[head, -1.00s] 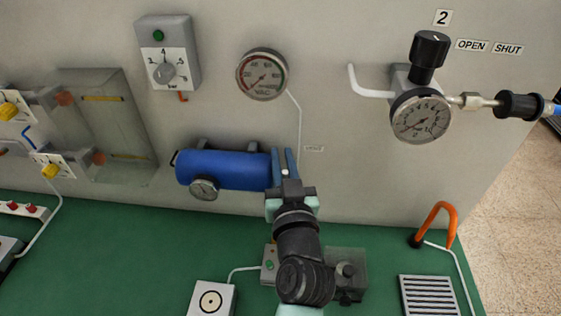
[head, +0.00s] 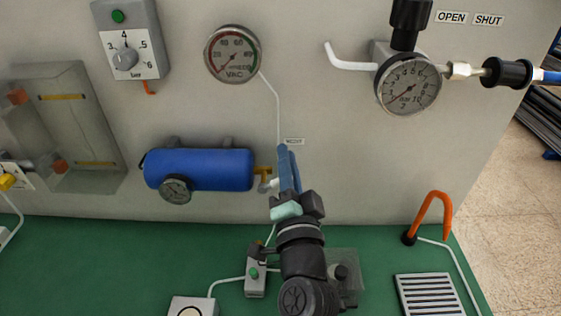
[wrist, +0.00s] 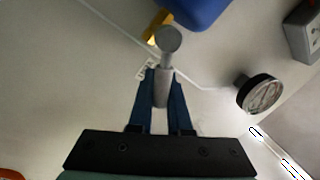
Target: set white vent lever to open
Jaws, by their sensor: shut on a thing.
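The white vent lever (head: 268,185) sits by a brass fitting (head: 263,173) at the right end of the blue tank (head: 205,169). In the wrist view the lever (wrist: 162,88) is a pale grey bar with a round end, lying between my blue fingers. My gripper (head: 287,158) is shut on it, close to the panel; it also shows in the wrist view (wrist: 161,82). The fingers hide part of the lever in the head view. A small label (head: 293,141) is just above; its print is too small to read.
A round vacuum gauge (head: 232,54) is above the tank. A regulator with gauge (head: 408,86) and OPEN (head: 451,17) and SHUT (head: 488,20) labels is at upper right. Below are a green bench (head: 120,260), an orange hook (head: 433,215) and a slotted grey plate (head: 428,295).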

